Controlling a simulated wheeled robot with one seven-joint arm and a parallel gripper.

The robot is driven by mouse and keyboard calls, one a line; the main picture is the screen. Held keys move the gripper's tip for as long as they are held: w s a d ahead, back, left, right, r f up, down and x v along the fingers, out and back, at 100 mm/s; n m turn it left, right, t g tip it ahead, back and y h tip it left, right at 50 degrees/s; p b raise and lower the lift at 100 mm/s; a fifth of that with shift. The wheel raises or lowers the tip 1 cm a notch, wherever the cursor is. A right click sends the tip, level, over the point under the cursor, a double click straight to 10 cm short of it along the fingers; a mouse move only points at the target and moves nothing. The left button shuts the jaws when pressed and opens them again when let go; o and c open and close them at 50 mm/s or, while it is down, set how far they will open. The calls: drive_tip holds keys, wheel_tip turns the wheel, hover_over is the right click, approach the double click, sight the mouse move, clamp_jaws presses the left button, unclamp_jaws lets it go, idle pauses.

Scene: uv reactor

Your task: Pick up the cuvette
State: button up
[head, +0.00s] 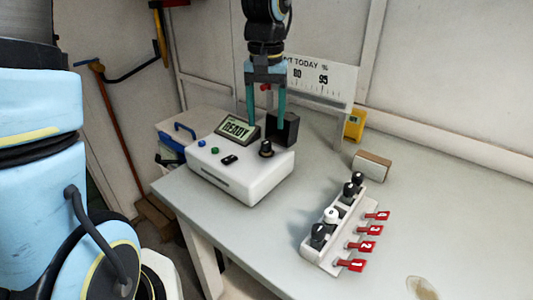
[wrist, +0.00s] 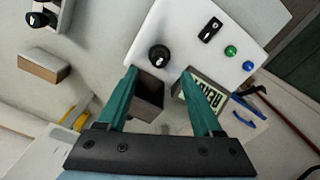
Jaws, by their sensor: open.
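No clear cuvette shows by itself. Several small capped pieces, most black and one white (head: 331,214), stand in a white rack (head: 311,246) with numbered red tags at the front right; they may be cuvettes, but I cannot tell. The white reactor unit (head: 232,185) has a READY display (head: 236,129), a black knob (head: 266,149) and a dark open-topped box (head: 288,131). My gripper (head: 266,122) is open and empty, pointing down over the back of the unit. In the wrist view the dark box (wrist: 149,95) shows between my spread fingers (wrist: 158,73), and the knob (wrist: 159,55) lies just beyond them.
A brown-faced block (head: 371,166) and a yellow device (head: 354,124) sit to the right of the unit. A white scale sign (head: 320,80) stands behind. The table (head: 440,210) is mostly clear at right. A blue-handled tool (head: 184,131) lies left of the unit.

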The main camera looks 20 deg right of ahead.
sight(266, 142)
drive_tip(key=shift+s+f+p, duration=0.15)
drive_tip(key=shift+f+p, duration=0.75)
drive_tip(key=shift+f, duration=2.05)
clamp_jaws()
